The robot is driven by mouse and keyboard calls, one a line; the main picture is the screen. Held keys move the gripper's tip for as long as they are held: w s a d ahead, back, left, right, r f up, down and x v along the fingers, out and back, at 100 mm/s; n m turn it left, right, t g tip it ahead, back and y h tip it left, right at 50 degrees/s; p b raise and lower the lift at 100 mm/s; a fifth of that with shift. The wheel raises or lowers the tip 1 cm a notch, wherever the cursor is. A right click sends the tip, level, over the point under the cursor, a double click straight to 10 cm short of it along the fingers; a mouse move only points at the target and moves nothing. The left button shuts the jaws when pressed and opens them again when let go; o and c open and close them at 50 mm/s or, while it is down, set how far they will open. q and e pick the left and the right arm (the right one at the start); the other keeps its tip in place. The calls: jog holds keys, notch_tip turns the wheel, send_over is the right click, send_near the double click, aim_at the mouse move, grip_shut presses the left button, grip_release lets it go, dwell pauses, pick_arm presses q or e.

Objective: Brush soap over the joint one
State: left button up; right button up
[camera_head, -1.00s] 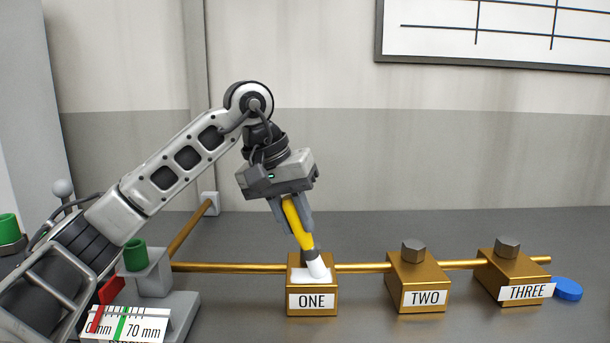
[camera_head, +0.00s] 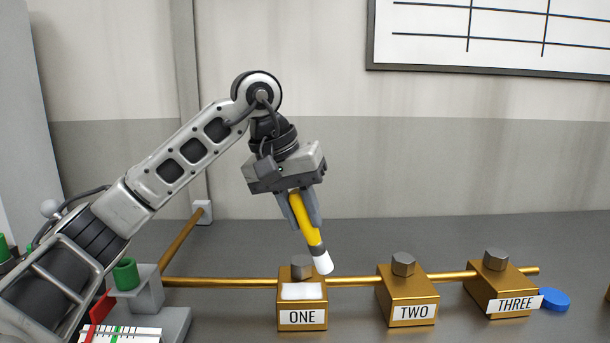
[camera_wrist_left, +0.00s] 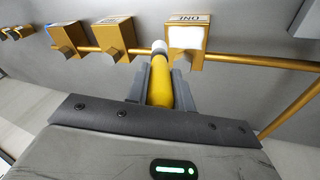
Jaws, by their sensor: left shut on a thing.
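My left gripper (camera_head: 300,208) is shut on the yellow handle of a brush (camera_head: 308,222) with a white tip. The brush hangs tilted, its tip just right of and above joint one (camera_head: 302,310), apart from it as far as I can tell. Joint one is a brass block with a grey hex nut and a white patch of soap (camera_head: 302,291) on its top. In the left wrist view the brush (camera_wrist_left: 161,85) points at the pipe beside joint one (camera_wrist_left: 187,42). My right gripper is not in view.
Joint two (camera_head: 409,300) and joint three (camera_head: 497,282) stand to the right on the same brass pipe (camera_head: 350,281). A blue disc (camera_head: 555,300) lies beside joint three. A grey stand with a green cap (camera_head: 125,274) and a gauge card (camera_head: 125,334) are at left.

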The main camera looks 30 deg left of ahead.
pick_arm(q)
jog(key=shift+r+p, duration=1.4)
jog(key=shift+r, duration=0.6)
jog(key=shift+f, duration=0.1)
